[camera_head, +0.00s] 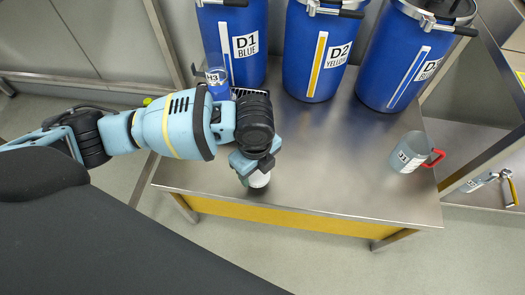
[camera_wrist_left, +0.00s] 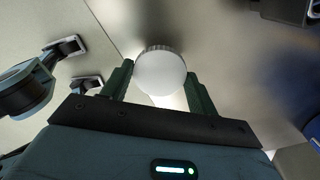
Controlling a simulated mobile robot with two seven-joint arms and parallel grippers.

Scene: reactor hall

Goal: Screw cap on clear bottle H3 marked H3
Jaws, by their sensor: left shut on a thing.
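The clear bottle H3 (camera_head: 214,76) stands at the back left of the steel table, in front of drum D1, with blue in its lower part and a label reading H3. My arm hides its base. My left gripper (camera_head: 255,168) is near the table's front edge, to the right of and nearer than the bottle, and apart from it. It is shut on a round white cap (camera_head: 259,180), which shows between the two fingers in the left wrist view (camera_wrist_left: 160,73). I cannot tell how high the cap is above the table. My right gripper is out of view.
Blue drums D1 (camera_head: 232,40), D2 (camera_head: 318,50) and another (camera_head: 405,60) stand along the back of the table (camera_head: 320,170). A clear jug (camera_head: 405,152) with a red handle stands at the right. The middle of the table is clear.

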